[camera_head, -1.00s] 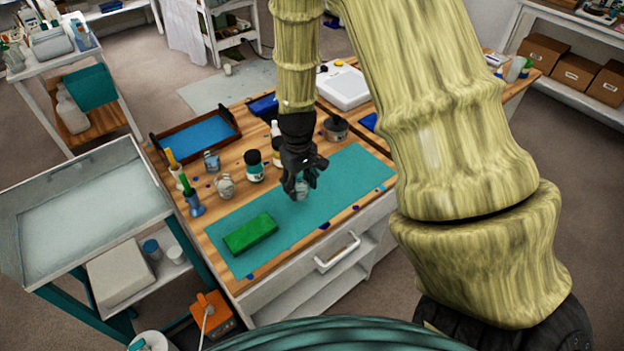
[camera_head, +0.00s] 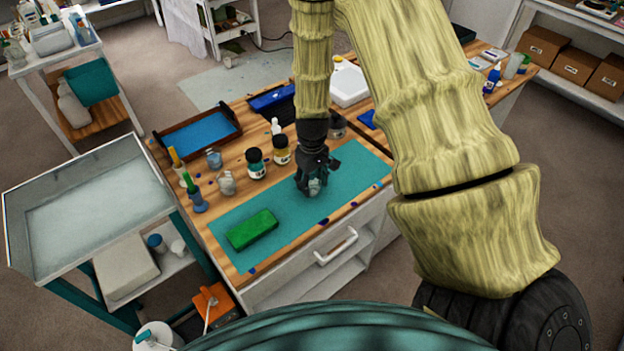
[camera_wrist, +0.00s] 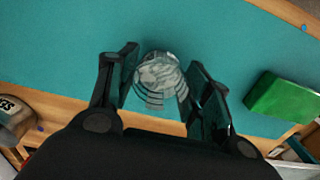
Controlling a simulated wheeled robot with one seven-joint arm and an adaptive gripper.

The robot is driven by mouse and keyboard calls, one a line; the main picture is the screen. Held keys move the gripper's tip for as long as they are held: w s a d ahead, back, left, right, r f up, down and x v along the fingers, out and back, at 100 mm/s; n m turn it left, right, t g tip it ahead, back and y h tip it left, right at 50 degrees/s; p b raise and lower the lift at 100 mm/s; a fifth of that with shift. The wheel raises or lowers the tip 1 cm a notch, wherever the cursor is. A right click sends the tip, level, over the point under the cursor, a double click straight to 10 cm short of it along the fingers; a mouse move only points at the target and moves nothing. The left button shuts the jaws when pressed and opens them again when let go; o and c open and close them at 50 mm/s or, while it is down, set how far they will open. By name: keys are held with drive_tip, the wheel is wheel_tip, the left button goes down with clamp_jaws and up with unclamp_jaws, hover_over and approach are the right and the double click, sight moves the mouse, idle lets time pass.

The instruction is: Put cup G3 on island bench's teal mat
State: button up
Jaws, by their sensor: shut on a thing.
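My gripper (camera_head: 314,186) is over the teal mat (camera_head: 345,180) on the wooden bench, pointing down. It is shut on a clear, ribbed cup, which shows between the two fingers in the wrist view (camera_wrist: 158,76). In the head view the cup is mostly hidden by the fingers. No label on the cup can be read. The cup is at or just above the mat; I cannot tell whether it touches. The mat fills much of the wrist view (camera_wrist: 60,35).
A green block (camera_head: 251,230) lies on the mat's left part. Left of and behind the mat stand a greyish cup (camera_head: 227,183), several bottles and jars (camera_head: 255,163), and a wooden tray (camera_head: 238,125) with a blue base. The mat's right part is clear.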

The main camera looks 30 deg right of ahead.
drive_tip(key=shift+f, duration=0.1)
drive_tip(key=o, duration=0.8)
drive_tip(key=shift+r+b, duration=2.05)
drive_tip(key=shift+r, duration=4.05)
